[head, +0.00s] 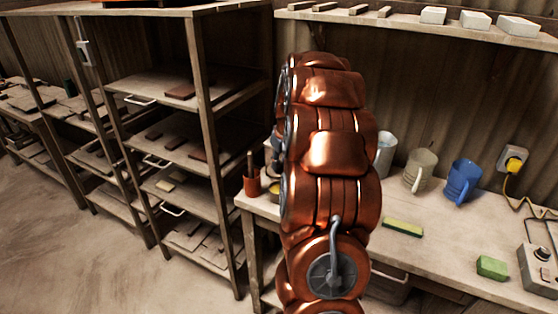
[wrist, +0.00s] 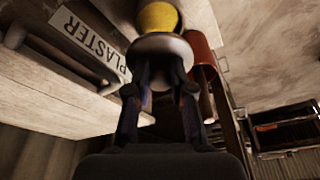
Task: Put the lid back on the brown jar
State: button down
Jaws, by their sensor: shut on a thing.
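My gripper (wrist: 160,78) is shut on a pale, round, lid-like piece (wrist: 163,46), with a finger on each side of its narrow stem. A yellow round thing (wrist: 157,17) shows just beyond this piece in the wrist view; I cannot tell whether they touch. A reddish-brown pot (head: 251,182) with a stick in it stands at the bench's left end, and it also shows beside the held piece in the wrist view (wrist: 203,48). I cannot make out a separate brown jar for certain. In the head view my copper arm hides most of the area around the gripper.
The bench (head: 440,250) carries a yellow-green sponge (head: 403,227), a green block (head: 491,267), a blue jug (head: 463,181), a beige jug (head: 419,171) and a metal box (head: 540,266). A shelf rack (head: 205,130) stands left. A "PLASTER" label (wrist: 88,42) shows in the wrist view.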

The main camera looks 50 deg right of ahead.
aim_at(280, 170)
jog(key=shift+f, duration=1.6)
jog(key=shift+f+b, duration=0.6)
jog(key=shift+f, duration=0.7)
jog(key=shift+s+b, duration=0.1)
jog(key=shift+b, duration=0.5)
jog(key=shift+f+b, duration=0.2)
jog(key=shift+b, duration=0.4)
dwell(0.6)
dwell(0.4)
jog(key=shift+c, duration=2.3)
grip_release()
jog(key=shift+r, duration=0.1)
